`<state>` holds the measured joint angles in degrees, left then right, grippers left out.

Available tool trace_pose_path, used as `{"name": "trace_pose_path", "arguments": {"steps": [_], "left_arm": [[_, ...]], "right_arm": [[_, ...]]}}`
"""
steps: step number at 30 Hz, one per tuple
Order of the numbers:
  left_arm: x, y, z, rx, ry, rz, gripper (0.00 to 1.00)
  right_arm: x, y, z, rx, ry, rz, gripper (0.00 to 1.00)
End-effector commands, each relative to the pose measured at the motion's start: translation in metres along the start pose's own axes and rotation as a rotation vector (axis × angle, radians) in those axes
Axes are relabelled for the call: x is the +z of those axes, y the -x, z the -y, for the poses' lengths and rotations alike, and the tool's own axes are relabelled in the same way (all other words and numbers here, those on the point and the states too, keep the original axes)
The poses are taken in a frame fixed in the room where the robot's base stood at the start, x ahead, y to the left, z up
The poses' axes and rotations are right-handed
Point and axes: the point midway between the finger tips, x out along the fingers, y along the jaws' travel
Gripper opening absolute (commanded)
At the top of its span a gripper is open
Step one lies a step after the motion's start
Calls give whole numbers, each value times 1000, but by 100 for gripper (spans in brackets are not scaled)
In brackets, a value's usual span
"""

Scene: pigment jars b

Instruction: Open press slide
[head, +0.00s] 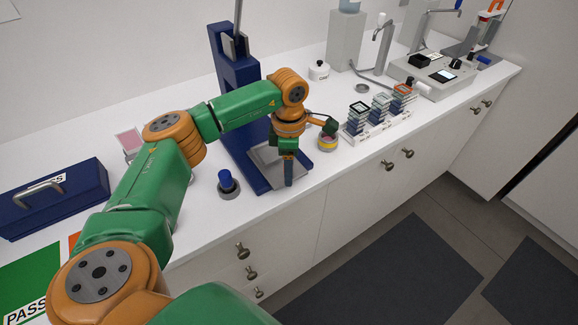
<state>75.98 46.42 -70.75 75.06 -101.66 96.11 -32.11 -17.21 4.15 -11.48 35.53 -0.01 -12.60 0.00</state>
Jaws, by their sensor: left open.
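The blue press (236,95) stands on the white counter, with a tall column and a long base. A pale metal plate (262,160), which may be the slide, lies at its base. My left arm reaches across from the left, and its gripper (288,178) points down at the right side of the press base, by the plate's edge. The gripper is open, with nothing seen between its fingers. Its wrist hides part of the base, and I cannot tell whether a finger touches the plate. My right gripper is not in view.
A blue-topped jar (226,181) stands left of the press. A yellow-banded jar (327,143) sits close right of the gripper. Racks of stacked samples (381,109) stand farther right. The counter's front edge is close to the gripper.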

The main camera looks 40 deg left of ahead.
Motion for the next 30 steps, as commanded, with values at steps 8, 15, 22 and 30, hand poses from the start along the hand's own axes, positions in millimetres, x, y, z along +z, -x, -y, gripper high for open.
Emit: {"name": "trace_pose_path", "arguments": {"steps": [8, 15, 22, 30], "left_arm": [[1, 47, 0, 5, 1, 3, 57], [1, 72, 1, 2, -1, 0, 57], [1, 71, 1, 1, 0, 0, 57], [56, 48, 23, -51, -80, 182, 57]], "right_arm": [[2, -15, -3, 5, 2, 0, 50], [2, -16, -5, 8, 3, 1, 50], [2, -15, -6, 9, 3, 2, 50], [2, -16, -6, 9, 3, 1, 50]]}}
